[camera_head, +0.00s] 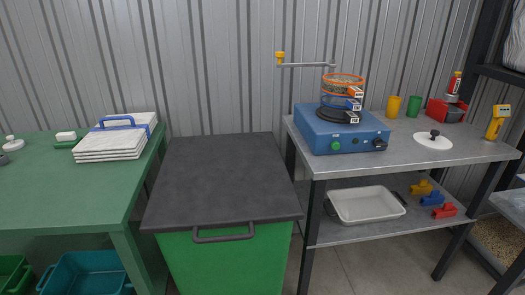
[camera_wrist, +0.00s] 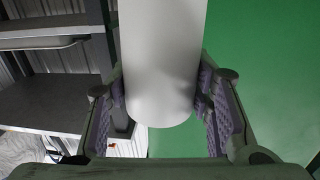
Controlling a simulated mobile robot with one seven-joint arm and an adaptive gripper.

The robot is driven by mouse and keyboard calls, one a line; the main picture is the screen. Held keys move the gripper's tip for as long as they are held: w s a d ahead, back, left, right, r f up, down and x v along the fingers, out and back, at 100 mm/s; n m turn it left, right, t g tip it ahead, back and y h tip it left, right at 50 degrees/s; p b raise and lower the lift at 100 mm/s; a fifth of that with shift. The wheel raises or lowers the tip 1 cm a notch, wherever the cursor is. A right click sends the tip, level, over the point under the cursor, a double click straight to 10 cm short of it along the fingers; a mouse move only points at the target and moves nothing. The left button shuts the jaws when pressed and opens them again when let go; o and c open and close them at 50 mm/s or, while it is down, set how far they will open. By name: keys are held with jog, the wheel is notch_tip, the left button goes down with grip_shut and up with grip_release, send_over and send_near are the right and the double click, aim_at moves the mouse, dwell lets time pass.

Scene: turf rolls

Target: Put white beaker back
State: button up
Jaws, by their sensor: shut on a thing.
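The white beaker (camera_wrist: 163,60) shows in the wrist view as a smooth white cylinder, its upper part cut off by the picture's top edge. My gripper (camera_wrist: 162,100) is shut on it, with a ridged purple-grey pad on each side of the beaker. The head view shows neither my gripper nor the white beaker. In the head view, a yellow beaker (camera_head: 393,106) and a green beaker (camera_head: 414,106) stand side by side at the back of the grey table (camera_head: 440,165).
The blue heater unit (camera_head: 342,130) carries stacked rings, with a cranked arm above. A white lid (camera_head: 433,140) and red box (camera_head: 447,110) lie farther right. A black-lidded green bin (camera_head: 225,262) stands between the grey table and the green table (camera_head: 65,195). A green surface (camera_wrist: 265,90) fills the wrist view's right.

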jog(key=s+a+f, duration=0.3)
jog(key=a+f, duration=0.1)
jog(key=a, duration=0.2)
jog(key=shift+h, duration=0.3)
